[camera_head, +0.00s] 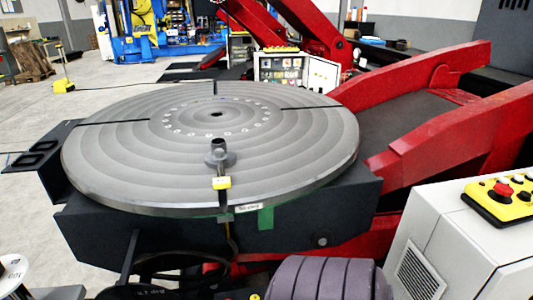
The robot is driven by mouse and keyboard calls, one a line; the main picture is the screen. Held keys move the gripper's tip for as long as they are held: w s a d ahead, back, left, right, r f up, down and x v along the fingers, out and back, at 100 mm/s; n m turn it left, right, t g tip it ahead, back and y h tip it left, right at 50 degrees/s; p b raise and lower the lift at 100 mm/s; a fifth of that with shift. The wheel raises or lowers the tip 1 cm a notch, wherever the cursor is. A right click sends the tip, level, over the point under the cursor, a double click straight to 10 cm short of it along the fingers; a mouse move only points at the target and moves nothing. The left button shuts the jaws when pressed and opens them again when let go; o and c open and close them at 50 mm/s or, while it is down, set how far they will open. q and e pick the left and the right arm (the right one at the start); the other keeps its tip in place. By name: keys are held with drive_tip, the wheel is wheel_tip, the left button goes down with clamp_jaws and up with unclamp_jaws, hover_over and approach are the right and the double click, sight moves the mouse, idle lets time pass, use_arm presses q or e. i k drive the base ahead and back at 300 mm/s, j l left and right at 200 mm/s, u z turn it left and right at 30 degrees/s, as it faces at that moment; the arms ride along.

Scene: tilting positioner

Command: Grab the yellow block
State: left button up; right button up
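A small yellow block (221,183) sits near the front edge of the round grey turntable (110,160). It is just in front of a short dark grey round fitting (219,155) that stands on the turntable. The block lies over or beside a dark radial slot; I cannot tell whether it is fixed there. Neither of my grippers shows in the head view, so I cannot see their state or any contact with the block.
Red positioner arms (440,140) rise at the right. A white cabinet with a yellow control box (500,200) and red button stands at front right. A ridged purple-grey object (325,280) is at the bottom. Most of the turntable top is clear.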

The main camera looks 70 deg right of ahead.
sight(222, 182)
drive_tip(key=z, duration=1.85)
